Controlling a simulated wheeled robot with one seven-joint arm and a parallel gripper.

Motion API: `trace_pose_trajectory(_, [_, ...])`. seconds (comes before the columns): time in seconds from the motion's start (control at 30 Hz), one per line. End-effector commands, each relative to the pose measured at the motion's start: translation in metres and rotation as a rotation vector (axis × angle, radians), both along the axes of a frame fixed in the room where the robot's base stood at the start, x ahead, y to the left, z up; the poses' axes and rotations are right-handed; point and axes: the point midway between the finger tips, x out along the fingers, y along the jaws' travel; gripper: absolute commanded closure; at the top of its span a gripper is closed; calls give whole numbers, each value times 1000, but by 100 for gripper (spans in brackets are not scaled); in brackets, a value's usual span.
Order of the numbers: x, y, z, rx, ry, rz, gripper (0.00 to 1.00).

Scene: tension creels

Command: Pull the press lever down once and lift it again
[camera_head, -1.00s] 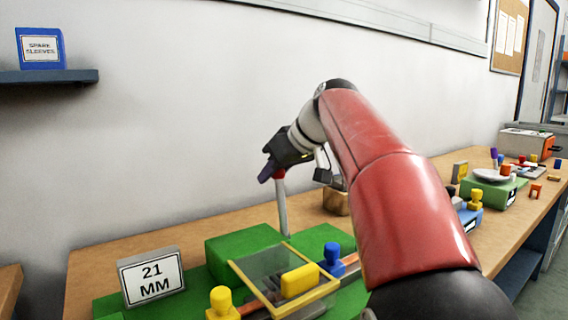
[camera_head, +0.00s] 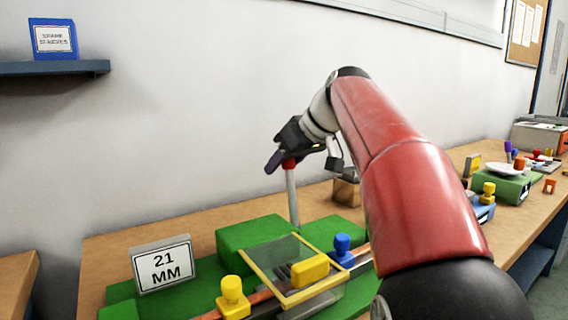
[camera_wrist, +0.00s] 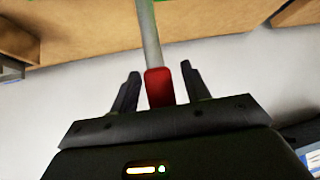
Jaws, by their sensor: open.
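The press lever is a grey rod (camera_head: 292,197) with a red knob (camera_head: 289,164), standing nearly upright from the green press body (camera_head: 250,238) on the bench. My gripper (camera_head: 274,164) is at the lever's top in the head view, with its fingers partly hiding the knob. In the wrist view the red knob (camera_wrist: 160,87) lies between the two open fingers of my gripper (camera_wrist: 160,84). Gaps show on both sides of the knob there, so the fingers do not appear to grip it.
A yellow-framed clear guard (camera_head: 290,270) and yellow and blue (camera_head: 342,248) pegs sit in front of the lever. A "21 MM" sign (camera_head: 163,265) stands left. A wooden block (camera_head: 346,192) is behind my arm. A green scale-like device (camera_head: 503,182) stands farther right.

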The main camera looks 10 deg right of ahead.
Motion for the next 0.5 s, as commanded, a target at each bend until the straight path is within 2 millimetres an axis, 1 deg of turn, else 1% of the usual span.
trace_pose_trajectory(0.3, [-30,-20,38,0,-4,-2,53])
trace_pose_trajectory(0.4, [-37,-25,47,0,-2,-1,53])
trace_pose_trajectory(0.5, [-41,-27,51,-1,0,-1,53])
